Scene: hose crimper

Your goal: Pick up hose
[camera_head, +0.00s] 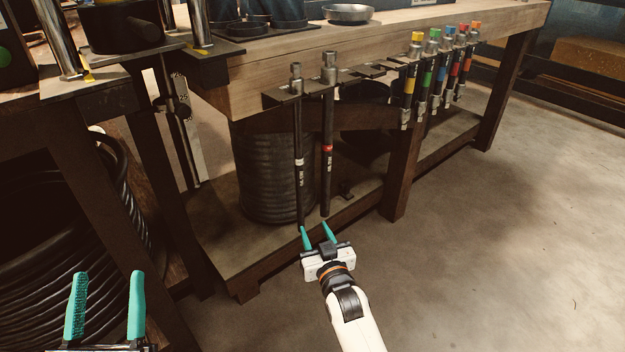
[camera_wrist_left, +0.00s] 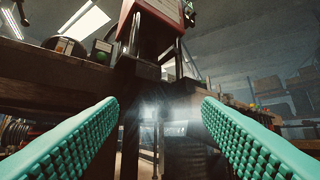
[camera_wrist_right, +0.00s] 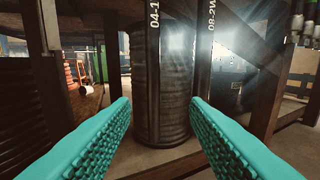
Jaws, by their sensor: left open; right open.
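Two long black hoses hang upright by metal fittings from a bracket on the bench's front edge. The left hose (camera_head: 299,190) has a white band; the right hose (camera_head: 327,120) has a red band. My right gripper (camera_head: 318,234) is open and empty near their lower ends. In the right wrist view, one hose (camera_wrist_right: 153,60) marked "04-1" appears between the fingers, and the other (camera_wrist_right: 205,55), marked "08-2W", above the right fingertip. Contact is not visible. My left gripper (camera_head: 107,285) is open and empty at the lower left, away from these hoses.
The wooden bench (camera_head: 270,90) has dark legs and a low shelf (camera_head: 225,235) holding a dark ribbed drum (camera_head: 265,175). Several shorter hoses with coloured bands (camera_head: 437,75) hang further right. Coiled black hose (camera_head: 70,240) lies at left. The floor (camera_head: 500,250) at right is clear.

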